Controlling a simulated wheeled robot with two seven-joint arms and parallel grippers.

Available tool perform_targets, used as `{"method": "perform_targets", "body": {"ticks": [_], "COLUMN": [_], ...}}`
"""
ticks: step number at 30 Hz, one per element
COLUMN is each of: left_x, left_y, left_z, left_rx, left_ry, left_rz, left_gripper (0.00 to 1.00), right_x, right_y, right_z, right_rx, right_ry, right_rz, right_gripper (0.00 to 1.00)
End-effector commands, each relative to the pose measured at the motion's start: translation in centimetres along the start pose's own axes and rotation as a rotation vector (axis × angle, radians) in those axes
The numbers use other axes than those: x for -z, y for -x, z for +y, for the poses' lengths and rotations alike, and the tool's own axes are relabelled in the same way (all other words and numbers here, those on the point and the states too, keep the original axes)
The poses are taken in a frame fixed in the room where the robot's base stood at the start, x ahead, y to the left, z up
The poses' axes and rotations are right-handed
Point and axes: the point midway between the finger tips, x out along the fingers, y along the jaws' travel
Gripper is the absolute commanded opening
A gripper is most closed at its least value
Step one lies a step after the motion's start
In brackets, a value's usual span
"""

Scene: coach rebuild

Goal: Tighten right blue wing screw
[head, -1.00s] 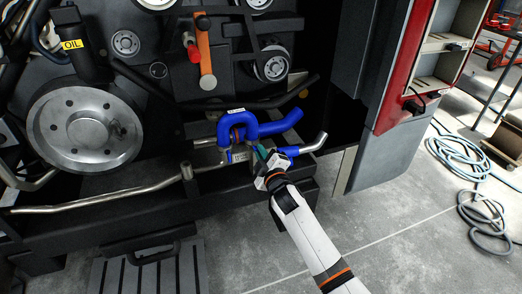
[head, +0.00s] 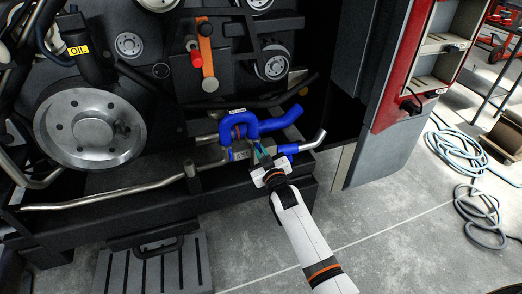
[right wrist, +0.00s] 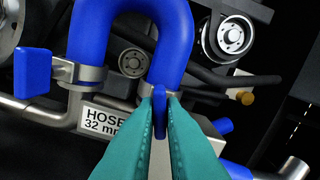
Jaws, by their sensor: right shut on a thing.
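The right blue wing screw (right wrist: 160,94) shows edge-on in the right wrist view, at the clamp on the right leg of the blue U-shaped hose (right wrist: 133,8). My right gripper (right wrist: 161,104) has its teal fingers shut on this screw, one on each side. The left blue wing screw (right wrist: 32,73) stands free at the other hose clamp (right wrist: 82,74). In the head view, my right gripper (head: 262,156) reaches in from below to the front of the blue hose (head: 210,130), and the held screw is too small to make out there. My left gripper is not in view.
A hose label plate (right wrist: 103,120) sits below the clamps. Metal pipes (head: 110,201) run along the engine's front, with a bent pipe end (head: 318,139) to the right. A large pulley (head: 88,126) is at left. A hanging panel (head: 377,160) bounds the right side.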

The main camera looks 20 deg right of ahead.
Motion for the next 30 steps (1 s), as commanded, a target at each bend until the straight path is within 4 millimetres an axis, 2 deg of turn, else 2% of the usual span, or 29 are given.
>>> {"method": "perform_targets", "body": {"ticks": [16,17,20,30], "left_x": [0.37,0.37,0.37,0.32], "left_y": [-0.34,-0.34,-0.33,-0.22], "left_z": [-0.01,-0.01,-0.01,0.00], "left_rx": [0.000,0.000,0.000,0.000], "left_ry": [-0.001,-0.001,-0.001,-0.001], "left_rz": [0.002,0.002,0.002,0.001], "left_gripper": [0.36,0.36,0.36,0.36], "right_x": [0.24,0.24,0.19,0.08], "right_y": [0.06,0.06,0.05,0.32], "right_z": [0.08,0.08,0.07,0.04], "right_rx": [-0.001,-0.001,-0.001,-0.001], "right_ry": [-0.025,-0.025,-0.024,-0.024], "right_rz": [0.005,0.005,0.004,0.002], "right_gripper": [0.00,0.12,0.28,0.29]}}
